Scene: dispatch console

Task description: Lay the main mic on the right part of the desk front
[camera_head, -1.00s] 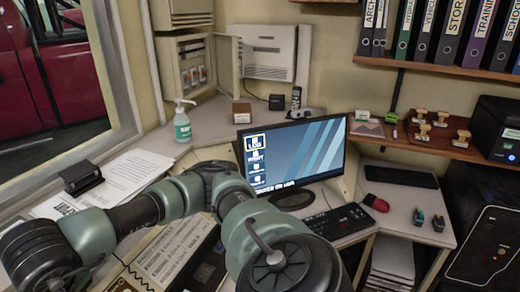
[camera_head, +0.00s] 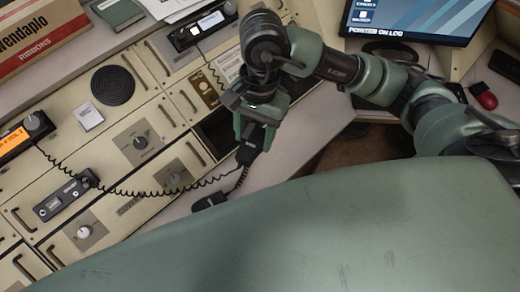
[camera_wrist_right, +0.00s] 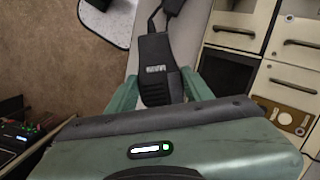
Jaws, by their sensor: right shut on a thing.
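My right gripper (camera_head: 255,129) is shut on a black hand mic (camera_head: 250,148), with its jaws pointing down at the desk's front strip (camera_head: 285,148). In the right wrist view the mic (camera_wrist_right: 158,72) sits between the green fingers, its body extending beyond them. I cannot tell whether it touches the desk. A coiled black cord (camera_head: 150,192) runs from the left towards the mic. A second black piece (camera_head: 210,200) lies on the front strip, just left of and below the held mic. My left gripper is not in view.
The console panel (camera_head: 140,140) carries knobs, handles, a round speaker (camera_head: 113,85) and a radio with an orange display (camera_head: 18,140). The monitor (camera_head: 415,18) and a red mouse (camera_head: 483,96) are at upper right. The front strip right of the mic looks bare.

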